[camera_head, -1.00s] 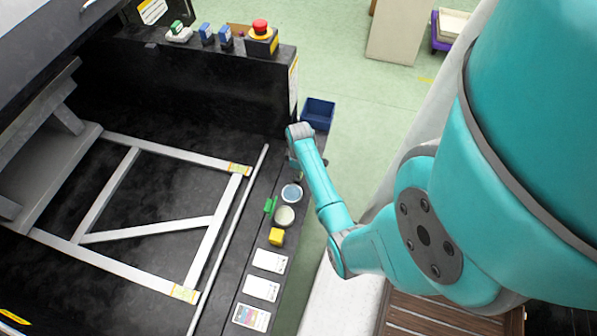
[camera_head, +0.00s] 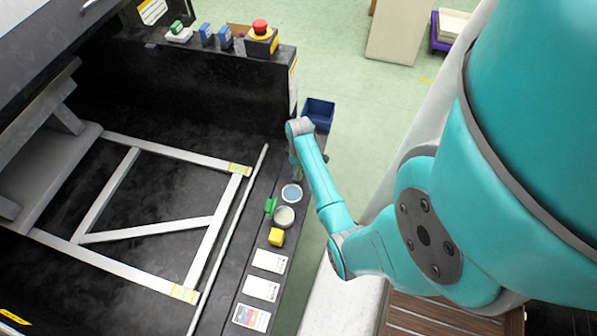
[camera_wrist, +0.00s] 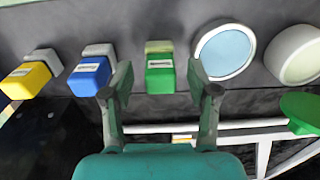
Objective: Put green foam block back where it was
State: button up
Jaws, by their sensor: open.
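A green block-shaped thing with a pale label and a pale top (camera_wrist: 160,75) stands between my fingertips in the wrist view. A darker green rounded piece (camera_wrist: 300,108) shows at the right edge there. A small green piece (camera_head: 270,206) shows beside the jars in the head view. I cannot tell for sure which green thing is the foam block. My gripper (camera_wrist: 162,88) is open, one finger on each side of the labelled green thing, with visible gaps. In the head view my arm mostly hides the gripper.
A blue-topped jar (camera_head: 291,193) and a pale jar (camera_head: 284,216) stand along the black ledge, with a yellow block (camera_head: 277,237) and white cards (camera_head: 270,261) nearer. Blue (camera_wrist: 90,75) and yellow (camera_wrist: 27,80) labelled things stand left of the green one in the wrist view.

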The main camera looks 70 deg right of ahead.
notch_tip(320, 180, up, 10)
jog(key=shift+d+f, duration=0.1)
jog(key=shift+f, duration=0.05)
dwell(0.7)
